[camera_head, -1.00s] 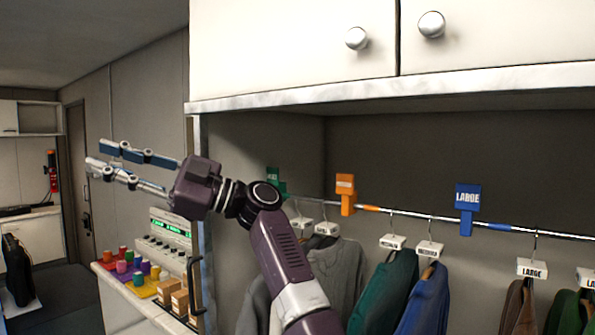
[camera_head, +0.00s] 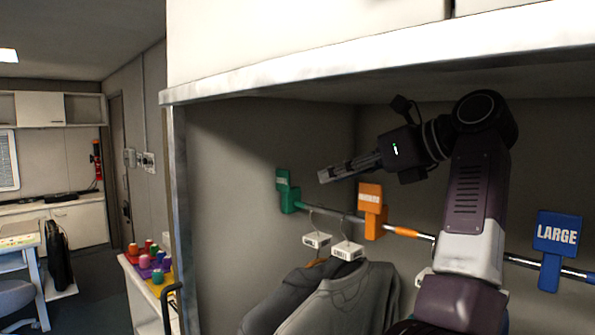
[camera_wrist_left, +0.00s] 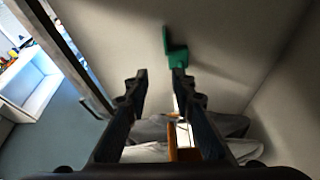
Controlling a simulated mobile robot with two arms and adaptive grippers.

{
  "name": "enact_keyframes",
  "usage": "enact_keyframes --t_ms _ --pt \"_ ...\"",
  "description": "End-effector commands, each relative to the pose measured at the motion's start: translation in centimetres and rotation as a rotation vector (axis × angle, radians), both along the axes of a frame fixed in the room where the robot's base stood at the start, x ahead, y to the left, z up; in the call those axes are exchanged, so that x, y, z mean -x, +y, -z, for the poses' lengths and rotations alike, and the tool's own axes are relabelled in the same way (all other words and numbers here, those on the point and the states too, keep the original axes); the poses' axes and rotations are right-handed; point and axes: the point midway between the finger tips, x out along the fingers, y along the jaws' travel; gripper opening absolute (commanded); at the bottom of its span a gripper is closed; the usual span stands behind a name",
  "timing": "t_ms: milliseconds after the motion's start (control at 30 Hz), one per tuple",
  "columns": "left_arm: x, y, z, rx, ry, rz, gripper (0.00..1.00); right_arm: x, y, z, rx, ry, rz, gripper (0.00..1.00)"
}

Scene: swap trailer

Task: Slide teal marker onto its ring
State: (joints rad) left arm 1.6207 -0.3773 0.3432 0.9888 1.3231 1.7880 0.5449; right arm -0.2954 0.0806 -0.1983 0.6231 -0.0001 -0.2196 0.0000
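The teal marker (camera_head: 286,190) sits on the rail at its far left end, near the side wall. A teal band, its ring (camera_head: 318,209), is on the rail just right of the marker, and the two look slightly apart or just touching; I cannot tell which. My left gripper (camera_head: 322,176) is above the rail, right of the teal marker, with its fingers pointing left toward it. In the left wrist view the two fingers are apart with nothing between them, and the teal marker (camera_wrist_left: 176,54) is beyond the right fingertip. My right gripper is not in view.
An orange marker (camera_head: 371,211) and orange band (camera_head: 403,231) are on the rail below my left gripper. A blue LARGE marker (camera_head: 556,246) is farther right. Grey garments (camera_head: 345,300) hang below the rail. The cabinet shelf edge (camera_head: 330,75) runs overhead.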

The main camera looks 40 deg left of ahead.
Motion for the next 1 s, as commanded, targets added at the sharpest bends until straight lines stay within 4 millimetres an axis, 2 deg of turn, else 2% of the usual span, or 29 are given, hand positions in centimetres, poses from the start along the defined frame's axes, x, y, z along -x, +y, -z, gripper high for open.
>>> enact_keyframes --t_ms 133,267,367,800,1000 --pt "-0.7 -1.1 0.1 0.024 -0.063 0.008 0.23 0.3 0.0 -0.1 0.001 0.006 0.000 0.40" --pt "-0.9 -0.4 0.1 0.029 -0.075 0.006 0.23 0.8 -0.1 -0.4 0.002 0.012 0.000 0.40" --pt "-1.0 1.2 0.0 0.029 -0.076 0.004 0.23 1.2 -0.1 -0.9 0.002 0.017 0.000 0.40" --pt "-1.7 10.7 -0.3 0.026 -0.072 0.003 0.23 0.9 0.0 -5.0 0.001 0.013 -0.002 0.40" --pt "-2.0 13.8 1.1 0.026 -0.070 0.005 0.23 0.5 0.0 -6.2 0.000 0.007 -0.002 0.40"
